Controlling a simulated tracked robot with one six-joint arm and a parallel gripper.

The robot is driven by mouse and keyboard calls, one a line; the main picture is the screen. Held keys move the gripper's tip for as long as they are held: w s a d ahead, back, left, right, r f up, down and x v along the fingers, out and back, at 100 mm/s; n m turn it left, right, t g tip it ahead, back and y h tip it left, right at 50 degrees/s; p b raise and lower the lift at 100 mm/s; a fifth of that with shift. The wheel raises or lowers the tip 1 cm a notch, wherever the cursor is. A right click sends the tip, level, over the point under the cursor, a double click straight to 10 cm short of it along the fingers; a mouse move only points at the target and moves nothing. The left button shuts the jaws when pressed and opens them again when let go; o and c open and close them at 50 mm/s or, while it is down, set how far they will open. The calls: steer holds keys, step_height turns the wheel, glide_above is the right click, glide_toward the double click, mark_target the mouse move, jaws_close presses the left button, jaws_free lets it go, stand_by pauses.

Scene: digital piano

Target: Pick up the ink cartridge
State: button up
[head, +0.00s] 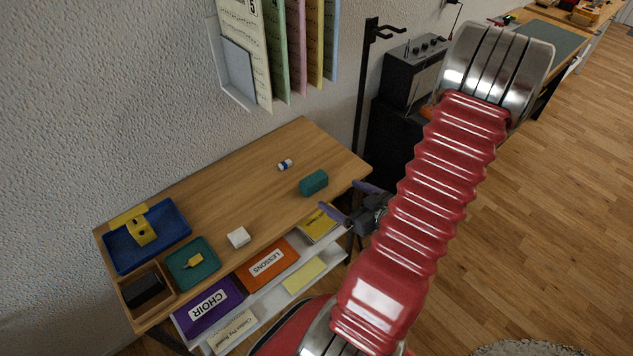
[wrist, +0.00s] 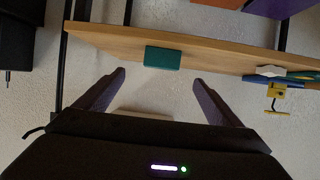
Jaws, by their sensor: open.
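A small yellow block with a dark part (head: 192,261) lies on a teal tray (head: 208,277) at the table's left end in the head view. It looks most like the ink cartridge, but it is too small to be sure. I cannot make it out in the wrist view. My gripper (head: 340,196) is off the table's right front edge, well right of that block. Its two purple fingers are apart with nothing between them, as the wrist view (wrist: 158,77) also shows.
A teal block (head: 314,183) stands nearest my gripper; it also shows in the wrist view (wrist: 162,57). A white box (head: 238,237), a white-blue cylinder (head: 285,165), a blue tray (head: 175,215) and a wooden box (head: 166,279) share the table.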

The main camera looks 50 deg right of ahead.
mark_target(318, 184)
steer(key=shift+x, duration=4.2)
steer(key=shift+w+a+f, duration=0.1)
steer(key=shift+w+f, duration=0.2)
steer(key=shift+w, duration=0.2)
steer(key=x, duration=0.4)
steer(key=shift+f, duration=0.15)
steer(key=shift+c, duration=0.7)
steer(key=c, duration=1)
steer(key=shift+r, duration=5.05)
